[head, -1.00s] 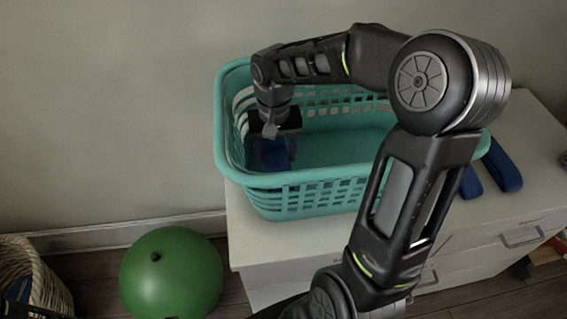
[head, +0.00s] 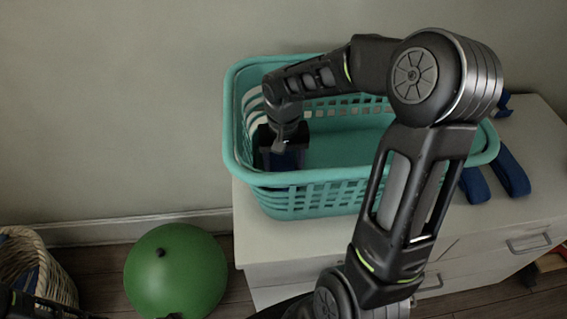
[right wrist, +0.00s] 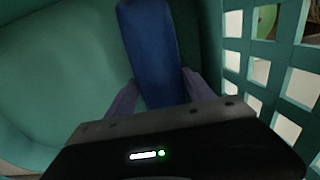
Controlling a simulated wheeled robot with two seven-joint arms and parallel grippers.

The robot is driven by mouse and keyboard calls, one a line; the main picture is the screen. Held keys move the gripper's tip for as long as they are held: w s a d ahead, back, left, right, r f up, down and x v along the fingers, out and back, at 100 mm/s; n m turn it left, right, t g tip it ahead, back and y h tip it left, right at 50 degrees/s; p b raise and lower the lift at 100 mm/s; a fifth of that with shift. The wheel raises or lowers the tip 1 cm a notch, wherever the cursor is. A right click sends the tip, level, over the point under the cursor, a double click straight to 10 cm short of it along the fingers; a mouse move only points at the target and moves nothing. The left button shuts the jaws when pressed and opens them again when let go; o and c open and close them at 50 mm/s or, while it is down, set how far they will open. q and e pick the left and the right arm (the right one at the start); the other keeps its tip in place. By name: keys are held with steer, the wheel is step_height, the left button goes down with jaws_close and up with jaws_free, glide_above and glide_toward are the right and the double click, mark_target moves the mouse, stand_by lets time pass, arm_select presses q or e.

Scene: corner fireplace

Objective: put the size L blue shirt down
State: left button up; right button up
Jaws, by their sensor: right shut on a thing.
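My right gripper (head: 284,152) is down inside the turquoise laundry basket (head: 321,178), near its left end. It is shut on the blue shirt, a folded dark blue cloth (right wrist: 155,50) that shows between the two fingers in the right wrist view. In the head view the shirt is mostly hidden by the gripper and the basket. The right wrist view shows the basket's lattice wall (right wrist: 237,65) close on the right. I cannot read a size on the shirt or tell whether it touches the basket floor.
The basket stands on a white drawer cabinet (head: 262,238) against the wall. Blue folded things (head: 510,171) lie on the cabinet right of the basket. A green ball (head: 176,270) and a wicker basket (head: 52,277) are on the floor at left. The basket's middle looks empty.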

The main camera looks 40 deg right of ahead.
mark_target(283, 163)
steer(key=shift+f, duration=0.2)
steer(key=o, duration=1.5)
steer(key=shift+r, duration=0.1)
steer(key=shift+r, duration=0.1)
step_height(283, 163, up, 12)
steer(key=shift+r, duration=0.1)
